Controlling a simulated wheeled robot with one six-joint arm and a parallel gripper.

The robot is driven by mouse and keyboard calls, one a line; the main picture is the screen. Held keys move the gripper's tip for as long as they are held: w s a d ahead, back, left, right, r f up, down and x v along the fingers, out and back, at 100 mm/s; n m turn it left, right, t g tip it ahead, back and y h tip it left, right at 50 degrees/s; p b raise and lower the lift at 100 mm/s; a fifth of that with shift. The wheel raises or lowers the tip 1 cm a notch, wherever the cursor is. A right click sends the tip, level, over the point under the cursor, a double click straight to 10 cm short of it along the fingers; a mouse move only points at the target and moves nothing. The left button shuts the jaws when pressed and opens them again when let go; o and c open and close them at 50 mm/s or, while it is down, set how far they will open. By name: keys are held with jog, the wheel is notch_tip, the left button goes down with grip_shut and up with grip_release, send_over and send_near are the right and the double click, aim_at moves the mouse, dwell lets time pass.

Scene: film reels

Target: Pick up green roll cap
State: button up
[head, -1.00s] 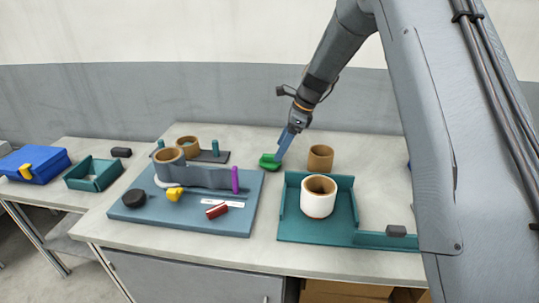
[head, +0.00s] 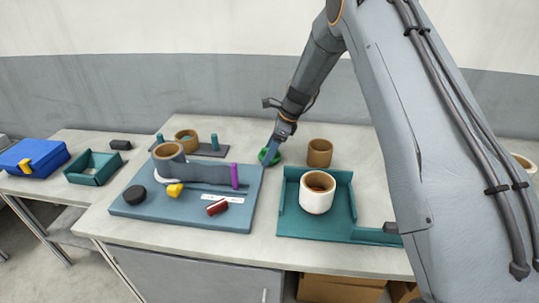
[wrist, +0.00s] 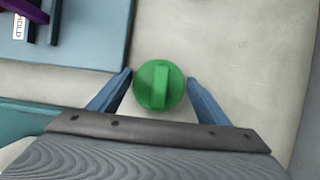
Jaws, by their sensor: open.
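The green roll cap (wrist: 159,85) is a round disc with a raised bar across its top. It lies on the bare table. In the head view the cap (head: 270,156) is partly hidden behind my gripper (head: 268,158). In the wrist view my gripper (wrist: 160,84) is open, with one blue finger on the left of the cap and one on the right. Small gaps show between the cap and both fingers. Nothing is held.
The blue board (head: 140,205) with a brown roll and small parts lies left of the cap. A brown roll (head: 319,153) stands to its right. A teal tray (head: 340,222) holding a white roll (head: 317,192) is in front at right.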

jog(key=c, duration=0.7)
